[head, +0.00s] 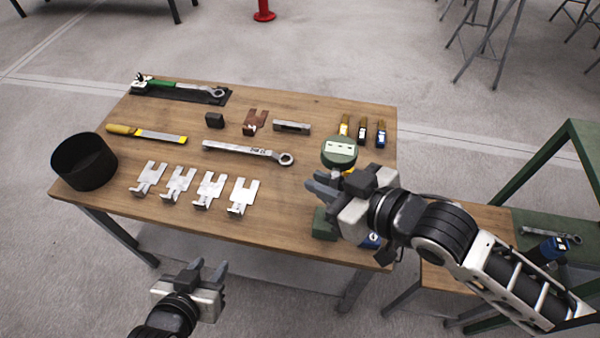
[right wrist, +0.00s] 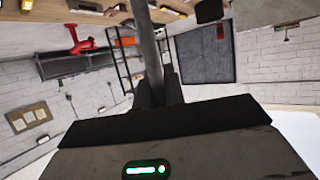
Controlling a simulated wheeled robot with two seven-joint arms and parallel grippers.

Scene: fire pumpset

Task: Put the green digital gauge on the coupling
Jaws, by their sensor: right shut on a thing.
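The green digital gauge (head: 339,152) has a round green body and a pale display, at the right of the wooden table in the head view. My right gripper (head: 322,187) is just in front of and below the gauge's head, shut on what seems to be its post. In the right wrist view a grey rod (right wrist: 150,50) rises between the fingers. A green block (head: 323,224) and a blue part show low behind the gripper; whether they belong to the gauge is unclear. My left gripper (head: 209,270) is open and empty, in front of the table. I cannot identify the coupling in either view.
A green-framed bench (head: 545,240) stands at the right. The table's front middle is clear.

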